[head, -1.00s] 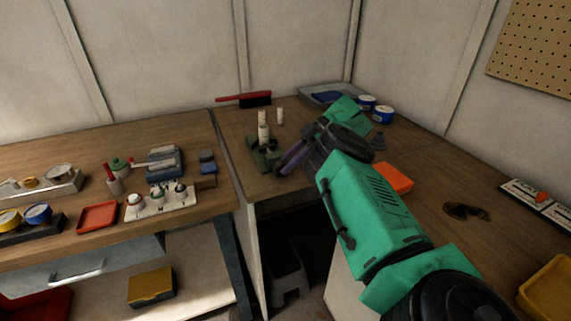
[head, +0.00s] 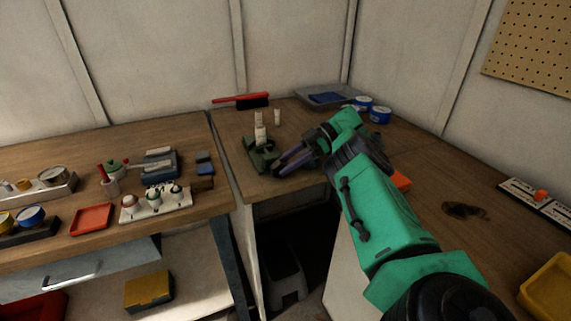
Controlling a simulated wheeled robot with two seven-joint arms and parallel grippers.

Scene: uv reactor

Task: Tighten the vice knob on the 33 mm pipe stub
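The small dark green vice (head: 260,158) stands near the front left edge of the corner bench. A white pipe stub (head: 260,134) stands upright in it. My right gripper (head: 279,168) reaches in from the right, its purple-grey fingers pointing left and down at the vice's right side. The fingertips are at or very close to the vice's knob side. The knob itself cannot be made out behind the fingers, and contact is unclear. The finger gap is too small to judge. My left gripper is out of view.
A second white stub (head: 277,117) stands behind the vice. A red-handled brush (head: 240,99), a grey tray (head: 325,95) and blue-white tins (head: 380,115) lie farther back. An orange item (head: 401,181) is partly behind my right arm. The left bench (head: 80,152) holds several small items.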

